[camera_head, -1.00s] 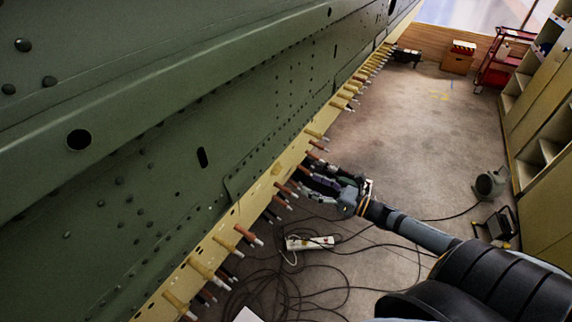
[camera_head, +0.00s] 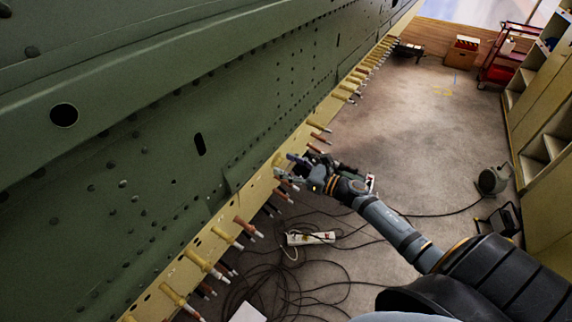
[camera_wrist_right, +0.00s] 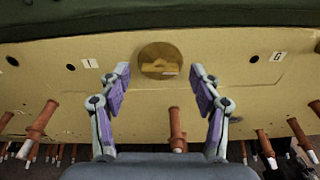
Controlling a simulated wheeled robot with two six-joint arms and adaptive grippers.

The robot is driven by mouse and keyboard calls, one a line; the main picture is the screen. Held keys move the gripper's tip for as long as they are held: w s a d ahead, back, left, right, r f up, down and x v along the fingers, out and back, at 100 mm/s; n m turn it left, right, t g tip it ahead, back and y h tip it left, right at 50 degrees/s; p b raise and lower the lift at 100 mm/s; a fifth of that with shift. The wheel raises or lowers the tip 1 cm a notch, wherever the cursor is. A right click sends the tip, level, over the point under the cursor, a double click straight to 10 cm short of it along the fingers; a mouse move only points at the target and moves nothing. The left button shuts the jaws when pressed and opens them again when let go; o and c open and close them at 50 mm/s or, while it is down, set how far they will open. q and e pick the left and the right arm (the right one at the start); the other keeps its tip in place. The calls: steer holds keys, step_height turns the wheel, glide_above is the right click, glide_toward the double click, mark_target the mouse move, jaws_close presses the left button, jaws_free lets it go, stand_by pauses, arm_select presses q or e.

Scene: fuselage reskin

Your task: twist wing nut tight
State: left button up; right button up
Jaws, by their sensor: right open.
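The wing nut (camera_wrist_right: 160,62) is a brass-coloured round piece with a raised wing shape, on the yellow strip in the right wrist view. It sits between and beyond my fingertips, with a visible gap on each side. My right gripper (camera_head: 284,167) is at the yellow strip's edge in the head view, its arm coming from the lower right. Its two purple-padded fingers are spread and empty in the right wrist view (camera_wrist_right: 160,78). In the head view the wing nut is too small to tell clearly beside the fingers. My left gripper is not in view.
Several brown and tan pegs (camera_head: 245,227) stick out along the yellow strip (camera_head: 203,246) under the green fuselage panel (camera_head: 160,200); one peg (camera_wrist_right: 177,130) stands low between my fingers. Cables and a power strip (camera_head: 310,238) lie on the floor. Shelves stand at right.

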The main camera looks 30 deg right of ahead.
steer(key=shift+w+a+f, duration=0.1)
steer(key=shift+w+a, duration=0.05)
steer(key=shift+w, duration=0.15)
steer(key=c, duration=1.1)
steer(key=shift+c, duration=0.2)
